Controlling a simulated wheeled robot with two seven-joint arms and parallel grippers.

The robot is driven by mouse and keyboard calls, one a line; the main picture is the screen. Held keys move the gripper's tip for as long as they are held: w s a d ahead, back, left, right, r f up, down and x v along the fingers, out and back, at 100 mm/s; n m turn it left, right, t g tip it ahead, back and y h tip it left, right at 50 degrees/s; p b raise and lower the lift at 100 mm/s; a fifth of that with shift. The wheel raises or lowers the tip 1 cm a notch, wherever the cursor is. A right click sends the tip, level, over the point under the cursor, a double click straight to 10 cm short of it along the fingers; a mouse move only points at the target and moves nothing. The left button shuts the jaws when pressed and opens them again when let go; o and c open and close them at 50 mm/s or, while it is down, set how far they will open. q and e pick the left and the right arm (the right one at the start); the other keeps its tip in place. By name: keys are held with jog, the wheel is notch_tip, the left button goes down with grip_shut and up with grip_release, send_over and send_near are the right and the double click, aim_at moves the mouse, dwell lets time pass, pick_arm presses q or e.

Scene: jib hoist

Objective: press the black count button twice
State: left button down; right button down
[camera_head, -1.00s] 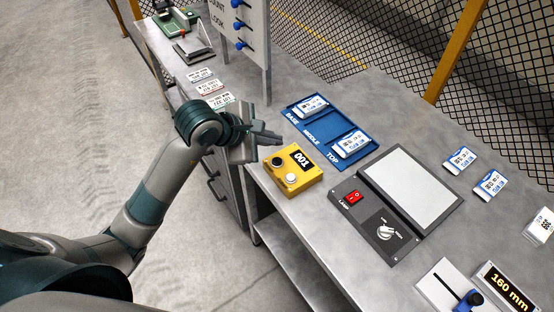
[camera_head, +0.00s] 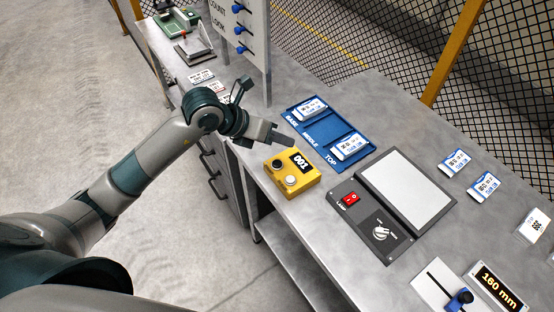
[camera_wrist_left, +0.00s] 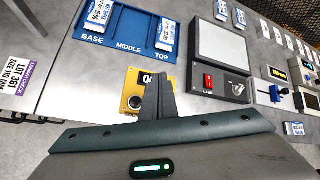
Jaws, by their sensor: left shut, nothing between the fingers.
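The yellow counter box (camera_head: 307,184) sits on the bench's near edge. Its display (camera_head: 300,163) reads 001. The black count button (camera_head: 277,164) is on its left top, with a white button (camera_head: 290,180) nearer the front. My left gripper (camera_head: 287,138) is shut and empty, above and behind the box, apart from the black button. In the left wrist view the shut fingers (camera_wrist_left: 165,88) cover the right part of the yellow box (camera_wrist_left: 131,83), and the black button (camera_wrist_left: 135,102) shows just left of them. The white button is hidden there. My right gripper is not in view.
A blue tray (camera_head: 318,139) marked BASE, MIDDLE and TOP lies behind the box, with labelled packs in BASE and TOP. A dark lamp panel (camera_head: 368,236) with a red switch (camera_head: 348,198) lies to the right. An upright sign board (camera_head: 252,20) stands behind my wrist.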

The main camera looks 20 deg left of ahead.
pick_arm(q)
jog(key=a+n+p, duration=0.1)
jog(key=n, duration=0.5)
jog(key=a+r+n+g+p, duration=0.1)
jog(key=n, duration=0.5)
jog(key=a+n+h+p, duration=0.1)
jog(key=n, duration=0.4)
jog(key=shift+w+r+n+g+p, duration=0.1)
jog(key=shift+r+n+g+p, duration=0.2)
jog(key=shift+r+n+p, duration=0.1)
jog(key=shift+f, duration=0.15)
jog(key=b, duration=0.6)
send_over(277, 164)
jog(key=a, duration=0.1)
jog(key=f, duration=0.6)
jog(key=shift+a+f, duration=0.2)
jog(key=shift+f, duration=0.05)
jog(key=shift+f+b, duration=0.5)
jog(key=shift+f, duration=0.5)
jog(key=shift+f, duration=0.9)
dwell(0.9)
jog(key=shift+r, duration=0.1)
jog(key=shift+r+p, duration=0.8)
jog(key=shift+p, duration=0.05)
